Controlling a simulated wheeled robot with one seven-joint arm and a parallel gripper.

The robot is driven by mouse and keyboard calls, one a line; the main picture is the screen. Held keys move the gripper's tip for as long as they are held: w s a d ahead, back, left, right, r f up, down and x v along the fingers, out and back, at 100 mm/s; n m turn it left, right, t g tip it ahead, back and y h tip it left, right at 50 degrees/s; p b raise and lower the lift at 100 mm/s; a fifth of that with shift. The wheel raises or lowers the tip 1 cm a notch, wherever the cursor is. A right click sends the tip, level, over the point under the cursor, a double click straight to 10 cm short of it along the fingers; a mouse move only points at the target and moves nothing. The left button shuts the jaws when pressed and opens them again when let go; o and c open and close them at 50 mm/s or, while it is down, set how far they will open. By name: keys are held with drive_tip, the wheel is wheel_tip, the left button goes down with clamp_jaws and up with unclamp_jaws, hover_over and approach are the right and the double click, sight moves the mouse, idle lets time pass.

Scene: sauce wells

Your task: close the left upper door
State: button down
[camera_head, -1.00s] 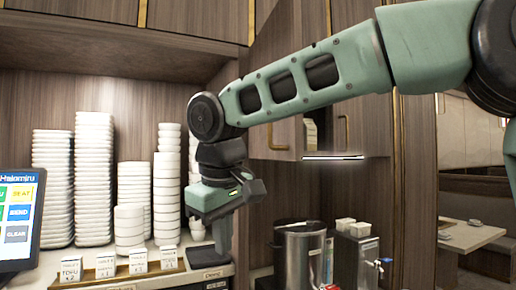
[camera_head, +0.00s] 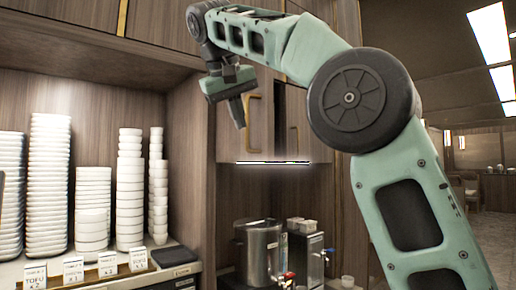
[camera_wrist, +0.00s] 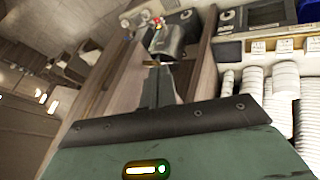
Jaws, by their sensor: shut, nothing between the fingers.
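The left upper door (camera_head: 230,135) is a brown wooden panel with a brass handle (camera_head: 253,110) in the wall cabinet at the centre of the head view. A narrow dark gap shows between it and the right door (camera_head: 301,130), so it looks slightly ajar. My gripper (camera_head: 239,122) is shut and empty, pointing down in front of the left door, left of its handle. I cannot tell whether it touches the door. In the wrist view my gripper (camera_wrist: 157,70) also shows shut, with wooden panels around it.
Metal dispensers (camera_head: 258,250) stand below the cabinet, above which a light strip (camera_head: 272,162) glows. Stacks of white bowls (camera_head: 130,190) and small labelled boxes (camera_head: 73,270) fill the counter at left. Higher cabinet doors (camera_head: 165,22) run along the top. Open room lies at right.

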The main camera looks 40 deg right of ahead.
sight(246, 144)
drive_tip(key=x, duration=0.7)
drive_tip(key=shift+d+f, duration=0.1)
drive_tip(key=shift+s+d+p, duration=0.15)
drive_tip(key=shift+d+p, duration=0.3)
drive_tip(key=shift+d, duration=1.5)
drive_tip(key=shift+d, duration=0.1)
